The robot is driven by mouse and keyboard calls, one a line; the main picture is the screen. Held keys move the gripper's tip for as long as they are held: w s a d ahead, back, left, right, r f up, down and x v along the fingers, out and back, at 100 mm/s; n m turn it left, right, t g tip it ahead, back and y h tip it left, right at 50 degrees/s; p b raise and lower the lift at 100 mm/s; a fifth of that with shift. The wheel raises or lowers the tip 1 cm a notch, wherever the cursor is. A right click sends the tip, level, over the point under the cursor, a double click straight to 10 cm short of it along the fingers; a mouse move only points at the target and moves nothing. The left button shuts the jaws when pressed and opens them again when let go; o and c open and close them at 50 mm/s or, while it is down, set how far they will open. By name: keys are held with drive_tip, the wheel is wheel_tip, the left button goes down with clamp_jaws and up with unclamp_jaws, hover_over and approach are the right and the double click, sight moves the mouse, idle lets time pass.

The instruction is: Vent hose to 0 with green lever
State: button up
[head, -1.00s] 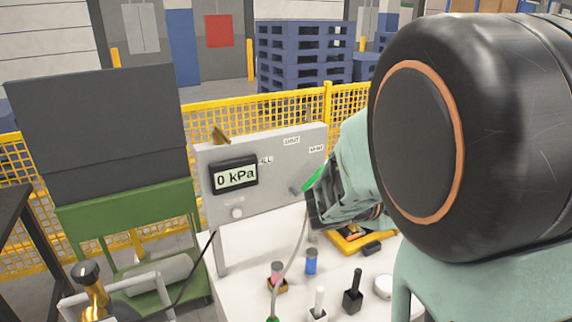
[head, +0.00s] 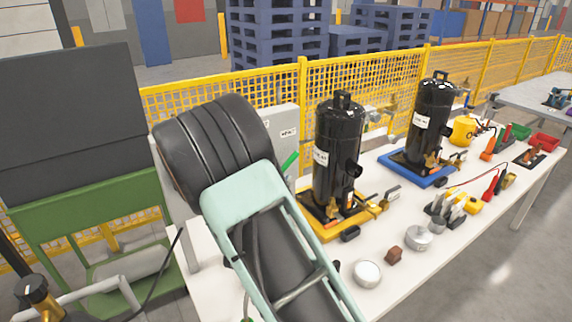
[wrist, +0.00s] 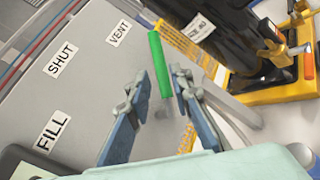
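The green lever (wrist: 160,65) stands out from the grey valve panel (wrist: 85,85) in the wrist view. Its free end points up beside the VENT label (wrist: 119,33). My gripper (wrist: 160,82) is open, with one finger on each side of the lever's lower part; gaps show on both sides. The SHUT label (wrist: 62,58) and FILL label (wrist: 54,130) are farther left. In the head view the lever (head: 289,162) shows beside my arm, which hides my gripper and most of the panel. The pressure readout and the hose cannot be read or made out now.
A black compressor (head: 338,155) on a yellow tray (head: 330,226) stands close right of the panel. Another black compressor (head: 432,120) stands on a blue tray (head: 405,172). A metal cup (head: 418,237) and white disc (head: 367,273) lie in front. A yellow mesh fence (head: 230,105) runs behind.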

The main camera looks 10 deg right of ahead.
sight(285, 168)
drive_tip(key=x, duration=0.7)
drive_tip(key=shift+p, duration=0.4)
clamp_jaws()
